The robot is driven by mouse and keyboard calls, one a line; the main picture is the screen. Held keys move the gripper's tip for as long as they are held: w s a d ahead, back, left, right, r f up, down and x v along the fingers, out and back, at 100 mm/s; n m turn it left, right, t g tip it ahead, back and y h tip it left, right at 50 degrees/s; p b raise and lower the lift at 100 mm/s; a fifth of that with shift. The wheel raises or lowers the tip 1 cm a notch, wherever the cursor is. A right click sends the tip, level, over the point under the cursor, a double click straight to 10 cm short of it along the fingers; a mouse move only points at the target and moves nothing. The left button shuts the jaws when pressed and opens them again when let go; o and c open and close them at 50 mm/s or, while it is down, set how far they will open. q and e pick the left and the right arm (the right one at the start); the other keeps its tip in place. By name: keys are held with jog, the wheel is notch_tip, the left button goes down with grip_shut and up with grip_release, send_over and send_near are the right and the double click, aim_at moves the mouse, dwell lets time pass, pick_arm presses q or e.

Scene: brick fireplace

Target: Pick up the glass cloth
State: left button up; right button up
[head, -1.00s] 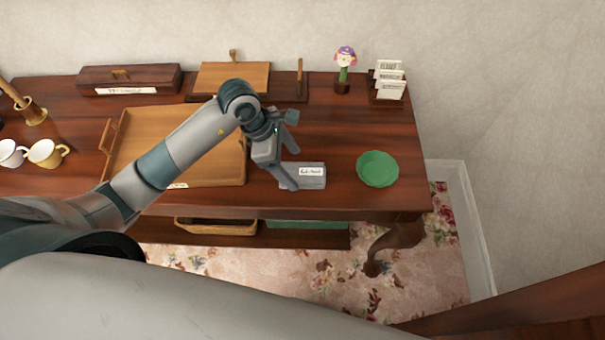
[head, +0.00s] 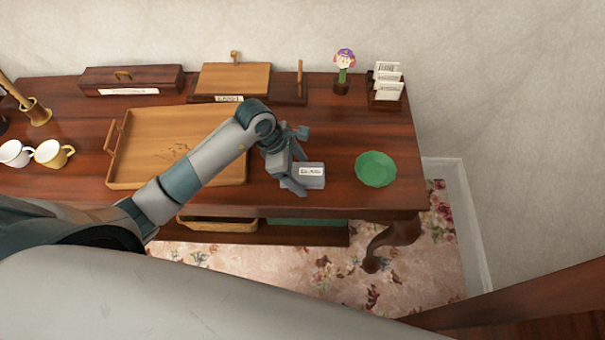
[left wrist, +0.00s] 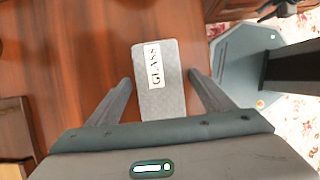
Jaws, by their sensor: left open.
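The glass cloth (head: 314,182) is a grey folded block with a white label, lying on the dark wooden table left of the green dish. In the left wrist view the cloth (left wrist: 163,102) lies between the two fingers, its label reading GLASS. My left gripper (head: 297,160) is open, at the left side of the cloth in the head view. In the left wrist view the left gripper (left wrist: 160,78) has a finger on each side of the cloth, with gaps showing. Whether the fingers are at the cloth's height I cannot tell. My right gripper is not in view.
A green dish (head: 376,169) stands to the right. A wooden tray (head: 128,183) lies to the left, with two mugs (head: 54,153) beyond it. A flower figure (head: 345,62) and a card rack (head: 386,104) stand at the back. The table's front edge is close to the cloth.

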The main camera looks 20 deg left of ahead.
aim_at(308, 174)
pick_arm(q)
jog(key=c, duration=1.1)
jog(key=shift+r, duration=0.1)
jog(key=shift+r+b, duration=0.55)
jog(key=shift+r, duration=0.25)
notch_tip(308, 174, up, 2)
jog(key=shift+s+d+r+b, duration=0.15)
jog(key=shift+r+b, duration=0.1)
jog(key=shift+b, duration=0.35)
jog(key=s+d+r+b, duration=0.1)
jog(key=s+d+r, duration=0.1)
jog(key=s, duration=0.1)
jog(key=s+d+r+b, duration=0.1)
jog(key=s+d+r, duration=0.1)
jog(key=s, duration=0.1)
jog(key=s+d+r+b, duration=0.1)
jog(key=s+d+r, duration=0.1)
jog(key=s, duration=0.1)
jog(key=shift+d+r, duration=0.3)
jog(key=shift+r, duration=0.1)
